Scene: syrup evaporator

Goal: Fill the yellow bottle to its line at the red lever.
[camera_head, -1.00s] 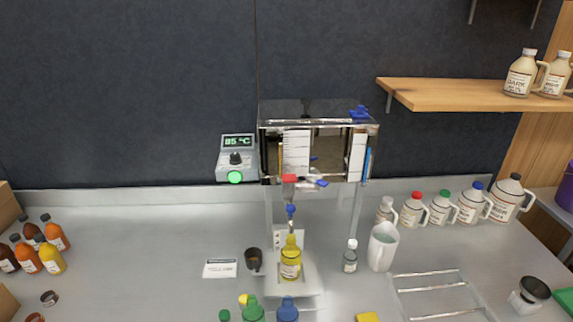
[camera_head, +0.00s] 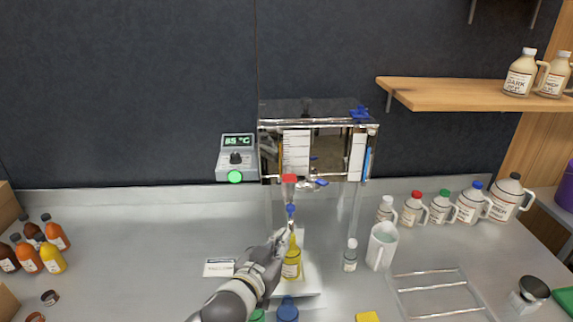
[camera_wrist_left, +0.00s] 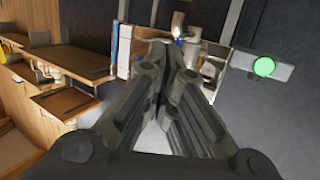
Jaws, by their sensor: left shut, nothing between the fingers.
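The yellow bottle (camera_head: 291,269) stands upright on a white stand (camera_head: 311,280) under the evaporator's spout. Its neck is partly covered by my left gripper (camera_head: 283,236), which is shut and empty at the bottle's upper left. I cannot tell whether it touches the bottle. The fingers also show closed in the left wrist view (camera_wrist_left: 172,48). The red lever (camera_head: 290,179) sits at the front of the evaporator (camera_head: 318,122), above a blue-tipped part (camera_head: 291,210). The bottle's line and fill level are too small to read. My right gripper is not in view.
A controller (camera_head: 236,160) reading 85 °C with a green button hangs left of the evaporator. A small bottle (camera_head: 350,258) and a white pitcher (camera_head: 381,247) stand right of the stand. Capped jugs line the back right. Orange and yellow bottles stand far left.

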